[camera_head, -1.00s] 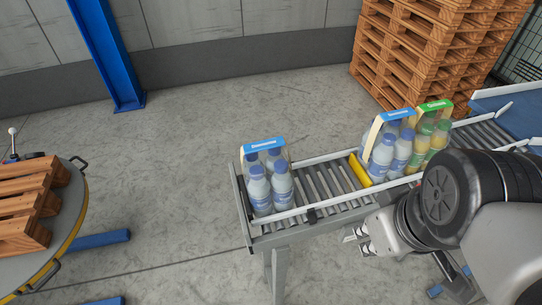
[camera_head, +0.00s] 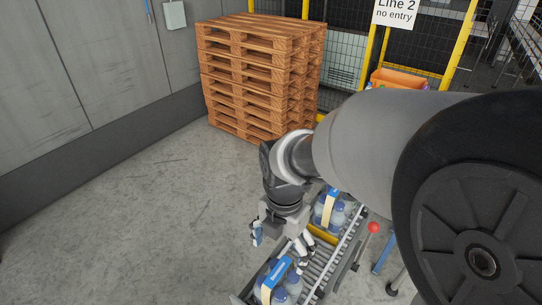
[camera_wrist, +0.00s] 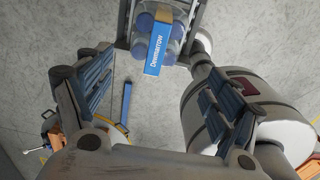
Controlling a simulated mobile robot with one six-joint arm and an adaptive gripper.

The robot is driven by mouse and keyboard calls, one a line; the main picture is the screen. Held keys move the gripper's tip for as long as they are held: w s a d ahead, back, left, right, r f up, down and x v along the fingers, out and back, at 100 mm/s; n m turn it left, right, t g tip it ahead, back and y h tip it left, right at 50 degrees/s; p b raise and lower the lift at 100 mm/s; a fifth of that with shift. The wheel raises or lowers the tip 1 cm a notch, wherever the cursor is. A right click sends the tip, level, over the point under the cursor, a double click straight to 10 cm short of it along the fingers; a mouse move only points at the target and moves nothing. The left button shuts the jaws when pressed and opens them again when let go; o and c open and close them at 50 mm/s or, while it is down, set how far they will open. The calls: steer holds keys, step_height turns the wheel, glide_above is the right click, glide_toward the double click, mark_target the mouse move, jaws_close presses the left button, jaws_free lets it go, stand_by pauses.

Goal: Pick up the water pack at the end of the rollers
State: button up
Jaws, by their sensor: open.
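The water pack (camera_head: 290,290) sits at the near end of the rollers. It is several clear, blue-tinted bottles under a blue-topped carry strip, partly cut off by the lower frame edge. In the wrist view the pack (camera_wrist: 172,28) is at top centre, its blue label (camera_wrist: 159,50) facing up. My gripper (camera_head: 280,243) is open and empty, its fingers spread above and just behind the pack in the head view. In the wrist view my gripper's fingers (camera_wrist: 154,62) stand either side of the picture, with the label between their tips and apart from both.
A second water pack (camera_head: 340,214) stands farther up the roller conveyor (camera_head: 318,268), behind a yellow bar (camera_head: 321,235). A red knob (camera_head: 374,227) is right of the rail. A tall pallet stack (camera_head: 250,75) stands behind. Floor left of the conveyor is clear.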

mark_target(280, 270)
steer(key=shift+o, duration=1.3)
step_height(280, 270, down, 9)
steer(key=shift+r, duration=0.1)
steer(key=shift+w+a+f, duration=0.1)
steer(key=shift+w+f, duration=0.05)
steer(key=shift+f, duration=1.4)
steer(key=shift+w+f, duration=0.1)
steer(key=shift+f, duration=1.45)
steer(key=shift+c, duration=0.6)
steer(key=c, duration=1.2)
